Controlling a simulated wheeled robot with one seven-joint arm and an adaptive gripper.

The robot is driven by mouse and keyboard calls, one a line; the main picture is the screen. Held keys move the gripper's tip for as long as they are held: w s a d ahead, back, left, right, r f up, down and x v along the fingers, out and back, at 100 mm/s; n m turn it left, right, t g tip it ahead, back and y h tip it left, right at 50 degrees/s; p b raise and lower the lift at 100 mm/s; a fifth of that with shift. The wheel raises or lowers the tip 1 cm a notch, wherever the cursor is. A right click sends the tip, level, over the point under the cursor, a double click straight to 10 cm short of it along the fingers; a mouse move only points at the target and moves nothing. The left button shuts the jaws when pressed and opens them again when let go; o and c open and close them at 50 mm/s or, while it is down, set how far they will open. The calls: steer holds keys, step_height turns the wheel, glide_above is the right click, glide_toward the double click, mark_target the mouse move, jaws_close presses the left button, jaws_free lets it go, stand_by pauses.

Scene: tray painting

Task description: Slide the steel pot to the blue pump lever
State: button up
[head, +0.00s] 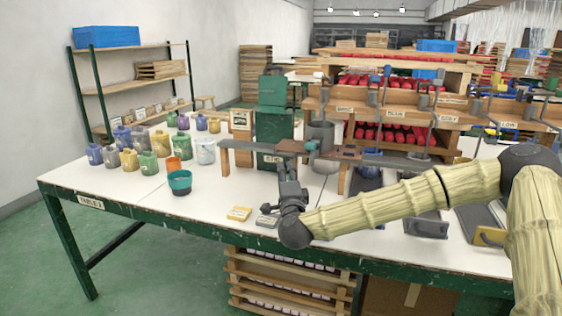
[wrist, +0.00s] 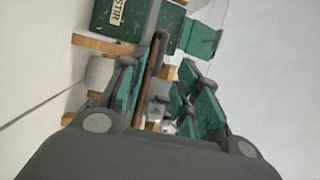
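A grey cylindrical vessel (head: 320,132), which looks like the steel pot, stands upright behind the narrow raised rail (head: 240,146). My gripper (head: 290,148) is at the rail, left of and in front of the vessel. In the wrist view, the green finger pads (wrist: 160,95) stand apart, with a thin brown, dark-edged strip between them. I see no clear grip on it.
Several coloured jars (head: 150,160) and a teal bowl (head: 180,182) stand on the white table (head: 225,212) at left. A green STIR box (head: 272,125) stands behind the rail. My arm covers the table's right side.

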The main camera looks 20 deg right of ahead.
mark_target(283, 156)
steer(key=x, duration=1)
steer(key=shift+w+d+r, duration=0.1)
steer(key=shift+w+r, duration=0.1)
jaws_close()
